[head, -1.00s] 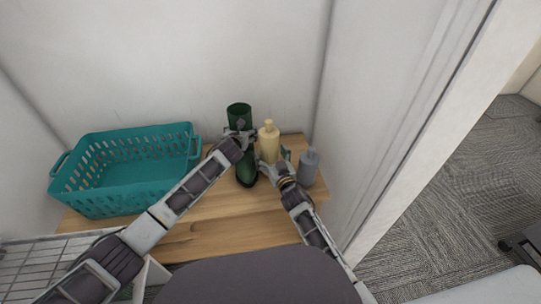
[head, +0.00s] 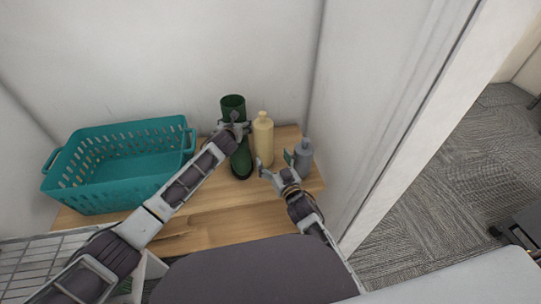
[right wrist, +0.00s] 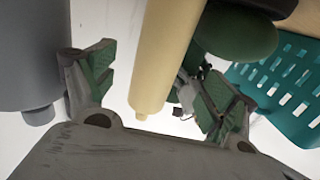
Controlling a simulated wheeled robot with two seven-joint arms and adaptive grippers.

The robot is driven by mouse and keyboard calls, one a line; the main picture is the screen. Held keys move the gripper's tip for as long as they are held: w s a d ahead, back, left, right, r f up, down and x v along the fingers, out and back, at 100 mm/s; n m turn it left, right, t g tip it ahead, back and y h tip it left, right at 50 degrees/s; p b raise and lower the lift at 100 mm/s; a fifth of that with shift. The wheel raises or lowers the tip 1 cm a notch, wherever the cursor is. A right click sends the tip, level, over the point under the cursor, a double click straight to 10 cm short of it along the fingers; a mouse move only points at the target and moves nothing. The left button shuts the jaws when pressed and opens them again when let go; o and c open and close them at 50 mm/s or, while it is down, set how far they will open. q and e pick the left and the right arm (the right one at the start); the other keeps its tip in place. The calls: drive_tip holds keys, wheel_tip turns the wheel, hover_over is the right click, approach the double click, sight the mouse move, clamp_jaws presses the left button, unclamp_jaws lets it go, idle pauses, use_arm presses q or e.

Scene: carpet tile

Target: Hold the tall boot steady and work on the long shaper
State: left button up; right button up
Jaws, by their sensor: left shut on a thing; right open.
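The tall dark green boot (head: 241,158) stands upright on the wooden bench, its open top facing up. My left gripper (head: 235,126) is shut on the boot's upper shaft. My right gripper (head: 274,162) is open and empty, in front of the cream bottle (head: 263,137) and the grey bottle (head: 304,157). In the right wrist view the cream bottle (right wrist: 160,55) shows between the open fingers (right wrist: 155,92), with the grey bottle (right wrist: 30,55) to the left and part of the boot (right wrist: 235,33) at the upper right. I cannot make out a long shaper; the boot's inside is dark.
A teal basket (head: 112,187) with slotted sides stands on the bench's left part. The bench top (head: 225,203) is bare in front of the boot. A white wall is close behind, and a white panel edge (head: 400,165) rises just right of the grey bottle.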

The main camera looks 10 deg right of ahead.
drive_tip(key=shift+s+d, duration=0.25)
drive_tip(key=shift+s, duration=0.85)
drive_tip(key=shift+s+d, duration=0.2)
drive_tip(key=shift+s, duration=0.85)
drive_tip(key=shift+o, duration=0.6)
